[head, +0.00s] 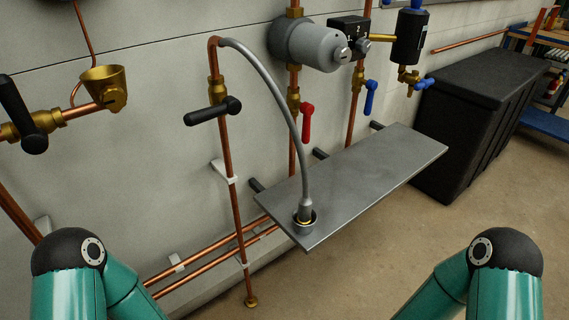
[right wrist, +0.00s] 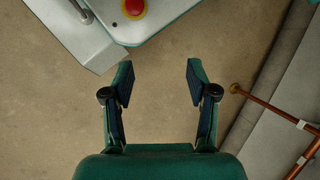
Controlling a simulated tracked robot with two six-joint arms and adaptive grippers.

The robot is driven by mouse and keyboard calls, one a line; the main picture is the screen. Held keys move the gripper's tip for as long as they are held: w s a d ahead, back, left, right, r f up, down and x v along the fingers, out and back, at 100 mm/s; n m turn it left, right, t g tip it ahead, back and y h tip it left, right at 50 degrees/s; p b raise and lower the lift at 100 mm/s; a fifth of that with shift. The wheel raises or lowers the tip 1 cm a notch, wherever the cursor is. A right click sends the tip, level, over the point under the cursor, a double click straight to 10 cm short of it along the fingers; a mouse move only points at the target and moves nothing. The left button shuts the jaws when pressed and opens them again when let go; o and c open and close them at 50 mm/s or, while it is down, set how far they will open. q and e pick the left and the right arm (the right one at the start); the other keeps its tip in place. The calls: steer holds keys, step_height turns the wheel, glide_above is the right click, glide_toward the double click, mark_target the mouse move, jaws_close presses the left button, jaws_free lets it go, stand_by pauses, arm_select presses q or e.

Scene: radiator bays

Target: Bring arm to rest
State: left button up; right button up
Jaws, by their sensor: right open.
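My right gripper (right wrist: 158,85) is open and empty in the right wrist view, over bare floor. Its two fingers are wide apart and touch nothing. In the head view only teal arm links of mine show at the bottom left and bottom right; neither gripper is in that view. A grey hose (head: 277,97) runs from a copper pipe down to a small cup-like fitting (head: 305,228) on the near end of the grey metal shelf (head: 375,175).
Copper pipes (head: 226,150) with a black-handled valve (head: 212,111), a red lever (head: 307,122) and a blue lever (head: 370,98) line the wall. A brass funnel (head: 103,85) is at the left. A black chest (head: 480,115) stands at the right. The floor (head: 370,260) before the shelf is clear.

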step_height(320, 180, up, 27)
steer(key=w+n+t+p, duration=0.2)
steer(key=n+p, duration=0.2)
steer(key=p, duration=2.3)
steer(key=shift+f+t, duration=0.2)
steer(key=shift+t, duration=0.2)
steer(key=shift+f, duration=0.1)
steer(key=c, duration=0.3)
steer(key=shift+w, duration=0.1)
